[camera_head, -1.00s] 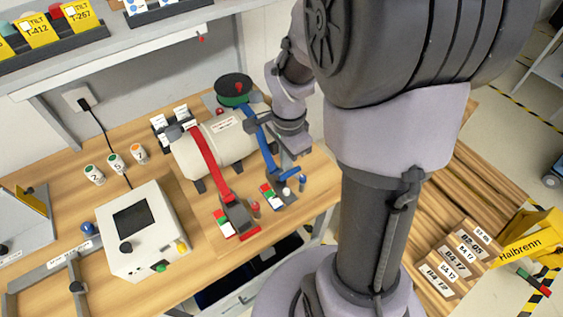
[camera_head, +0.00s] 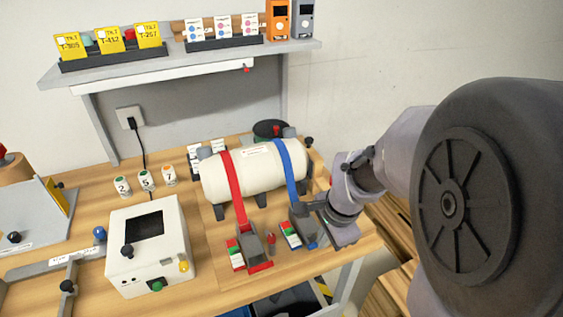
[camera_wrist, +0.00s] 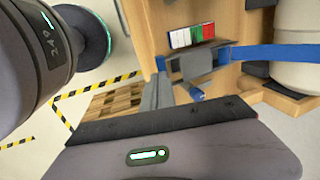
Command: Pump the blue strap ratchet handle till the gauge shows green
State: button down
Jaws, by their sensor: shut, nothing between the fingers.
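The blue strap (camera_head: 287,163) runs over a cream tank (camera_head: 250,172) down to a grey and blue ratchet (camera_head: 309,233). In the wrist view the strap (camera_wrist: 270,53) enters the ratchet (camera_wrist: 193,66), and its short blue handle end (camera_wrist: 196,93) sticks out toward my gripper. The blue strap's gauge (camera_head: 291,236) has white, red and green areas; it also shows in the wrist view (camera_wrist: 192,35), but its reading is too small to tell. My gripper (camera_head: 306,208) is shut and empty beside the ratchet, and its fingers (camera_wrist: 158,90) sit close to the handle; I cannot tell whether they touch.
A red strap (camera_head: 233,187) with its own ratchet (camera_head: 255,247) and gauge stands just left. A white box with a screen (camera_head: 150,250) is further left. A shelf (camera_head: 190,62) hangs above the back. The bench's right edge is close to the ratchet.

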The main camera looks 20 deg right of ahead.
jog(key=shift+s+f, duration=0.15)
jog(key=shift+f, duration=0.35)
jog(key=shift+b, duration=0.3)
jog(key=s+r+p, duration=0.7)
jog(key=r, duration=0.3)
jog(key=s+a+r+n+t+y+b, duration=0.1)
jog(key=s+a+r+n, duration=0.1)
jog(key=a+r+n, duration=0.2)
jog(key=s+a+r+n+t+y+b, duration=0.1)
jog(key=a+r+n, duration=0.3)
jog(key=a+n, duration=0.5)
jog(key=s+a+t, duration=0.1)
jog(key=a, duration=0.2)
jog(key=shift+s, duration=0.3)
